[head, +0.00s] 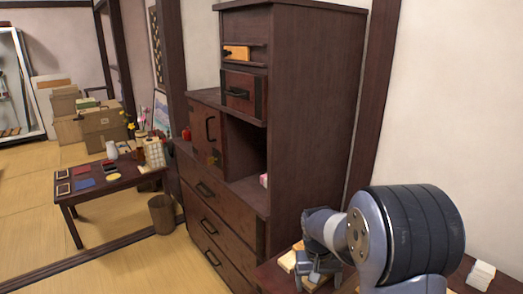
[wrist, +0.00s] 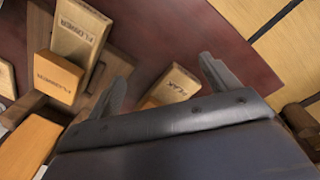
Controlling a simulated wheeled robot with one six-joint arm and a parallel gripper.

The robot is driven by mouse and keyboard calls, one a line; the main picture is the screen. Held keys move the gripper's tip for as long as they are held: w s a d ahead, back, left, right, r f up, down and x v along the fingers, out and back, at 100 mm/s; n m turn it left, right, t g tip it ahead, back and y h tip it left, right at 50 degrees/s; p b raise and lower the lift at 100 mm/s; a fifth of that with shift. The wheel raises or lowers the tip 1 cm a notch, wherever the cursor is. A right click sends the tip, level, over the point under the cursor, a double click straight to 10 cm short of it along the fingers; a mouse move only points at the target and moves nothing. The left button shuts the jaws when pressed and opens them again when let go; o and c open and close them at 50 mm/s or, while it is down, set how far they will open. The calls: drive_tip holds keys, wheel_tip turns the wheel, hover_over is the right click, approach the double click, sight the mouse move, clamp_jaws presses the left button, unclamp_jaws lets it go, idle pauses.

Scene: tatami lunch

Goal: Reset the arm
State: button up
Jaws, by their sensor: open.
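My gripper (head: 316,272) hangs low at the bottom right of the head view, pointing down over a dark table beside the tall cabinet. In the wrist view my gripper (wrist: 163,70) shows two dark fingers spread apart, with nothing held between them. A small wooden block with dark lettering (wrist: 175,85) lies beyond and between the fingers. Two more lettered blocks, one pale (wrist: 80,32) and one orange-brown (wrist: 58,78), are to the left of the fingers. My wrist housing hides the lower part of the wrist view.
The dark wooden cabinet (head: 315,110) rises close to the left of my arm. The dark red table top (wrist: 190,25) is bare beyond the fingers. White stacked pieces (head: 481,274) lie right of my arm. A low table (head: 110,184) and a bin (head: 162,214) stand farther left.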

wheel_tip(320, 180, up, 10)
drive_tip(key=s+d+p, duration=0.1)
drive_tip(key=p, duration=1.4)
drive_tip(key=shift+d+r, duration=0.2)
drive_tip(key=shift+d, duration=0.1)
drive_tip(key=shift+s, duration=0.1)
drive_tip(key=shift+r, duration=0.15)
